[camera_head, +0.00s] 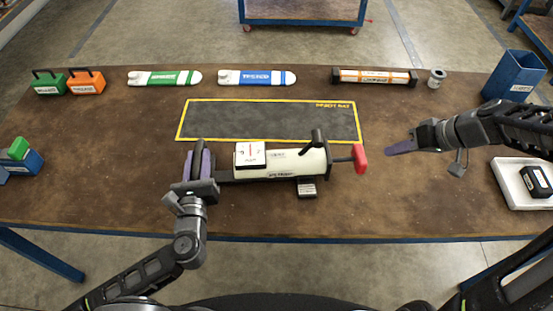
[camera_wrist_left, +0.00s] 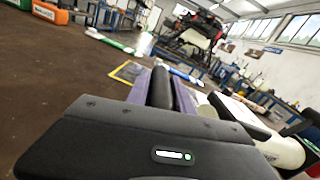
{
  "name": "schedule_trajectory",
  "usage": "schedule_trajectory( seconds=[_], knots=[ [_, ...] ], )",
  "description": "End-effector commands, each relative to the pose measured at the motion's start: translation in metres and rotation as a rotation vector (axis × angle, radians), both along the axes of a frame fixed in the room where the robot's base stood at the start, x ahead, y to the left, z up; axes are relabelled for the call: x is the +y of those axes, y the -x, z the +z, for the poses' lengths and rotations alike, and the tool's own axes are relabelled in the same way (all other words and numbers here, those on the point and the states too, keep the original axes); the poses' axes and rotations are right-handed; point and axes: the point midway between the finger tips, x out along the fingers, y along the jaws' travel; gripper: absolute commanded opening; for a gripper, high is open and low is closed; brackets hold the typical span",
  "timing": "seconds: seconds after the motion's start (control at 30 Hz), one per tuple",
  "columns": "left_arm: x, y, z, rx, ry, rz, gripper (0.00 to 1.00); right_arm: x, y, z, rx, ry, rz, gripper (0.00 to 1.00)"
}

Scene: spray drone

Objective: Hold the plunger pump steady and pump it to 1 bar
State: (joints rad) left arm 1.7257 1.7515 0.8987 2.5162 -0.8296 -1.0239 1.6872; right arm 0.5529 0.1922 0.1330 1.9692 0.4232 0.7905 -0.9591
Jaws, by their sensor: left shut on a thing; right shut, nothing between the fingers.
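The plunger pump (camera_head: 300,163) lies on its side at the front middle of the table. It has a white barrel, a white box with a dial (camera_head: 250,154) on top and a short black upright (camera_head: 318,138). Its red plunger handle (camera_head: 360,158) stands a little out of the right end on a short rod. My left gripper (camera_head: 199,162) is shut on the pump's black left-end grip (camera_wrist_left: 162,88), between purple fingers. My right gripper (camera_head: 402,147) is shut and empty, just right of the red handle and apart from it. The dial's reading is too small to tell.
A dark mat with a yellow border (camera_head: 180,132) lies behind the pump. Green and orange cases (camera_head: 86,82), two labelled white boards (camera_head: 165,78) and an orange-white tube (camera_head: 375,76) line the back. A blue bin (camera_head: 515,75) and white tray (camera_head: 508,185) stand right.

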Motion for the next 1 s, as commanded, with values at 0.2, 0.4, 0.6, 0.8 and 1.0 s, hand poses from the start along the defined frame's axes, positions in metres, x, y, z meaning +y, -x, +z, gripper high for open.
schedule_trajectory(
  seconds=[0.2,0.4,0.6,0.8,1.0],
  knots=[
    [0.0013,-0.0001,-0.0009,0.002,0.001,0.004,0.0,0.0,0.0,-0.0001,0.0,0.0,0.0,0.0],
    [0.0011,-0.0001,-0.0007,0.001,0.001,0.003,0.34,0.0,0.0,0.0,0.0,0.0,0.0,0.0],
    [0.0005,-0.0001,-0.0004,0.0,0.001,0.002,0.5,0.0,0.0,0.0,0.0,0.0,0.0,0.0],
    [0.0002,0.0,-0.0001,0.0,0.0,0.001,0.53,0.0,0.0,0.0,0.0,0.0,0.0,0.0],
    [-0.0033,0.0,0.0034,-0.009,0.0,-0.011,0.53,0.0008,-0.0018,0.0022,0.0,-0.004,-0.006,0.0]
  ],
)
